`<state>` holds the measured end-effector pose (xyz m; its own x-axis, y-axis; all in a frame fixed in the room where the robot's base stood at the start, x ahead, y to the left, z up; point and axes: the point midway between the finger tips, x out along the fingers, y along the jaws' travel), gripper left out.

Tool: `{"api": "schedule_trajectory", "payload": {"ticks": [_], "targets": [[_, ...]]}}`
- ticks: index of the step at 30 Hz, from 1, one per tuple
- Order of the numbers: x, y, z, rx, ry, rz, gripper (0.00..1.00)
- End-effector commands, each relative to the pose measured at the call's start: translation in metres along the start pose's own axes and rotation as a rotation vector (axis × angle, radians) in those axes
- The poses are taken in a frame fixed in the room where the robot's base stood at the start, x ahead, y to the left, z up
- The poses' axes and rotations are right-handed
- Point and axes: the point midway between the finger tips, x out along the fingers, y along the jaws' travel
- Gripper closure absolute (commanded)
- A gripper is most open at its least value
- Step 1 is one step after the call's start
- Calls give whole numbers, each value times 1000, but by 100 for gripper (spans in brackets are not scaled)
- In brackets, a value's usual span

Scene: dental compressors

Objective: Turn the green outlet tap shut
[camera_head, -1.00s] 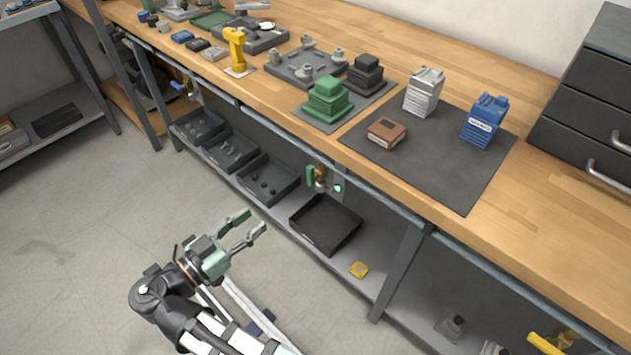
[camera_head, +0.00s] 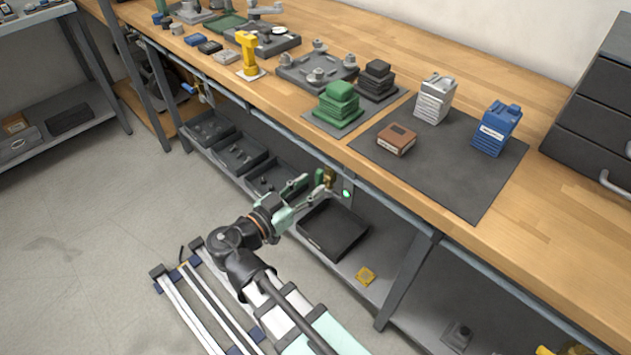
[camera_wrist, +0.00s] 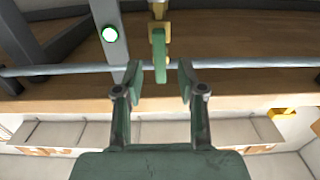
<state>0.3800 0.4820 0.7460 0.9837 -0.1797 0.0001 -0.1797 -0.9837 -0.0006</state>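The green outlet tap handle (camera_head: 319,176) sits on a brass valve (camera_head: 330,177) under the bench's front edge. In the wrist view the green handle (camera_wrist: 159,56) hangs from the brass fitting (camera_wrist: 158,10). My gripper (camera_head: 310,188) is at the tap, reaching in from the front left. In the wrist view its two fingers (camera_wrist: 157,80) are spread, one on each side of the handle's free end. Gaps show between handle and fingers, with the right finger closer. Nothing is gripped. In the head view my fingers partly overlap the tap area.
A green lamp (camera_head: 346,194) glows on a grey plate beside the valve. A black tray (camera_head: 335,228) stands on the lower shelf below the tap. A grey rail (camera_wrist: 240,63) crosses behind the fingers in the wrist view. A bench leg (camera_head: 405,278) stands to the right.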

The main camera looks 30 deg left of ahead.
Motion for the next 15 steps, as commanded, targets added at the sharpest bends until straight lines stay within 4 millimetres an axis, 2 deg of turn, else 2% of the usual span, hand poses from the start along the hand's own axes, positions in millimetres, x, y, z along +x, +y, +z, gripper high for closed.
{"api": "schedule_trajectory", "payload": {"ticks": [1,6,15], "targets": [[8,0,0,0,0,2,60],[22,0,0,0,0,1,60],[27,0,0,0,0,0,60]]}}
